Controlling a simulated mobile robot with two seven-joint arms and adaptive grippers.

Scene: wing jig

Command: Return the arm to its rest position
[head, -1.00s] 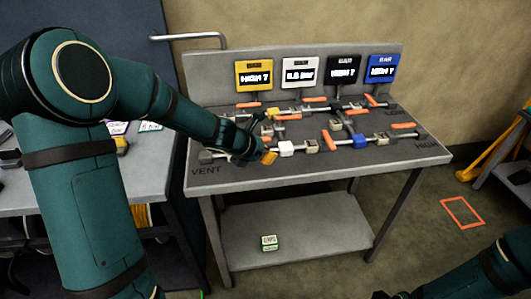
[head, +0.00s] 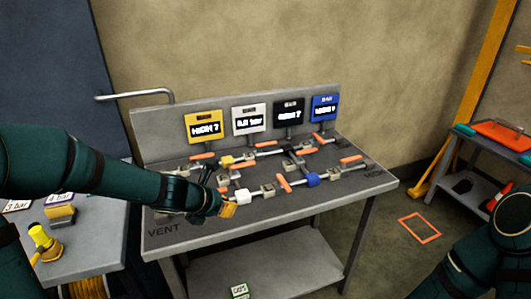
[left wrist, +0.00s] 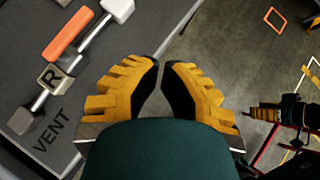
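My left arm comes in from the left in the head view. Its gripper (head: 226,204) hangs over the front left part of the grey jig table (head: 225,233), close to a white block (head: 243,196) on the pipework. In the left wrist view the yellow ribbed fingers (left wrist: 161,68) stand apart with a narrow gap and nothing between them. Contact with the table or pipes is not visible. My right arm shows at the lower right of the head view, with its gripper out of frame. What looks like my right gripper (left wrist: 265,115) shows small in the left wrist view, its opening unclear.
Orange-handled valves (head: 284,184) and several gauge signs (head: 247,119) stand on the jig table. A side table (head: 104,238) with yellow fittings lies left. A shelf cart (head: 478,180) stands right. An orange floor outline (head: 420,228) marks open floor.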

